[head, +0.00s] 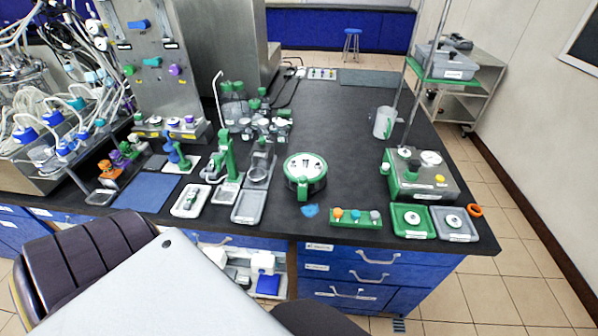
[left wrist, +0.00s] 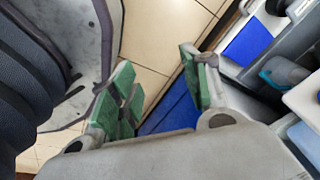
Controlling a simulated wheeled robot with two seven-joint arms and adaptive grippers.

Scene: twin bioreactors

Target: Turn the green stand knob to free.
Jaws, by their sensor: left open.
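A green stand (head: 226,158) stands upright on the black bench, left of centre in the head view. Its knob is too small for me to tell apart or to read its setting. My left gripper (left wrist: 157,72) shows in the left wrist view with its green-padded fingers spread and nothing between them. Floor tiles and a blue drawer front lie beyond it, so it is below or in front of the bench, away from the stand. The left gripper's fingers do not show in the head view. My right gripper is in neither view.
A blue stand (head: 176,150) is left of the green one. Grey trays (head: 249,207) lie in front, and a round green-rimmed device (head: 305,172) stands to the right. A green-grey box (head: 421,178) with a pole is further right.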

